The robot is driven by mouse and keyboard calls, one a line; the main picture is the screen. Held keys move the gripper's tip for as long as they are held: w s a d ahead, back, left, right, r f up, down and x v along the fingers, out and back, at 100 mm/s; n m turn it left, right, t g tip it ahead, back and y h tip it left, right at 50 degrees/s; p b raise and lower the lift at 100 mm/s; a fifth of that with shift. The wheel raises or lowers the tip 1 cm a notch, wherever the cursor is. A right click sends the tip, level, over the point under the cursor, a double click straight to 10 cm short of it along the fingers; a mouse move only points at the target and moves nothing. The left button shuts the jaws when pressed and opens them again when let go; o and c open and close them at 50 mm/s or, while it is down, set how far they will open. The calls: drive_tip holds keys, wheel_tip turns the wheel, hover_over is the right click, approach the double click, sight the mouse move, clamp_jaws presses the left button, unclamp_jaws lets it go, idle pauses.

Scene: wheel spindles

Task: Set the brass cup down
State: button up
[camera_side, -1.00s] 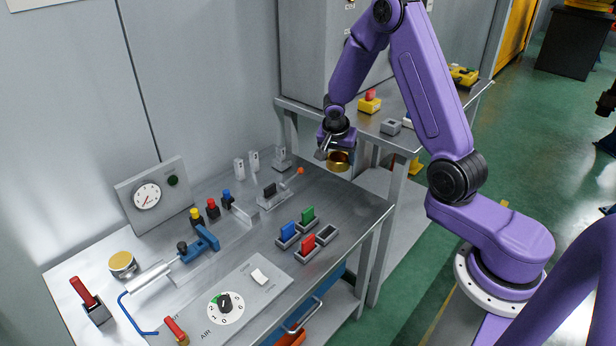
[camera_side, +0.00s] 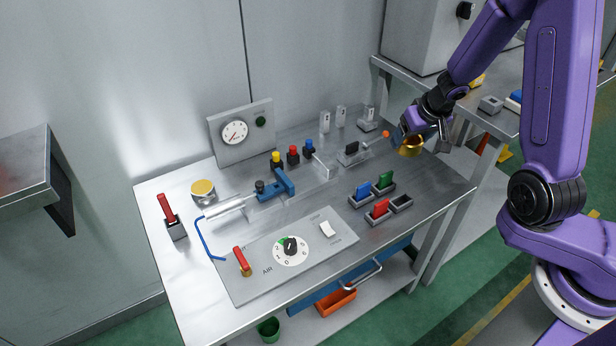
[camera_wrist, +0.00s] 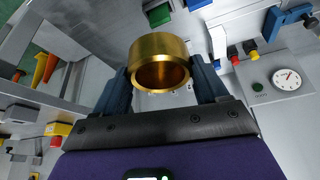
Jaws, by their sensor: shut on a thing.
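The brass cup (camera_side: 411,149) is held above the far right part of the steel bench (camera_side: 448,186). My gripper (camera_side: 418,139) is shut on it. In the wrist view the cup (camera_wrist: 160,45) is a short gold cylinder between the two dark fingers of my gripper (camera_wrist: 162,86), one on each side. Its open end faces the wrist camera. The side view shows the cup clear of the bench top, with no contact below it.
Below and left are a clear holder with a black block (camera_side: 351,148) and an orange-tipped rod (camera_side: 385,134). Blue, green and red blocks (camera_side: 381,208) sit in grey holders nearer the front. A gauge panel (camera_side: 240,132) stands behind. The bench's right front corner is bare.

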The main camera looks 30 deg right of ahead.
sight(405, 146)
drive_tip(key=a+n, duration=0.1)
drive_tip(key=s+a+n+y, duration=0.1)
drive_tip(key=shift+s+a, duration=0.1)
drive_tip(key=shift+a, duration=0.3)
drive_tip(key=shift+w+a+f+n+g+y, duration=1.4)
drive_tip(key=shift+w+a+f+n+y, duration=0.85)
drive_tip(key=shift+w+a+n, duration=3.65)
drive_tip(key=w+f+n, duration=0.1)
drive_tip(key=w+f, duration=0.2)
drive_tip(key=w+f+n, duration=0.1)
drive_tip(key=w+f, duration=0.5)
drive_tip(key=shift+w+a+f+n, duration=0.1)
drive_tip(key=shift+w+a+n, duration=0.05)
drive_tip(key=shift+a+n, duration=0.25)
drive_tip(key=shift+w+f, duration=0.3)
drive_tip(key=shift+f, duration=0.1)
drive_tip(key=shift+w+a+f, duration=0.1)
drive_tip(key=shift+w+f, duration=0.05)
drive_tip(key=shift+f, duration=1.4)
drive_tip(key=shift+f, duration=0.15)
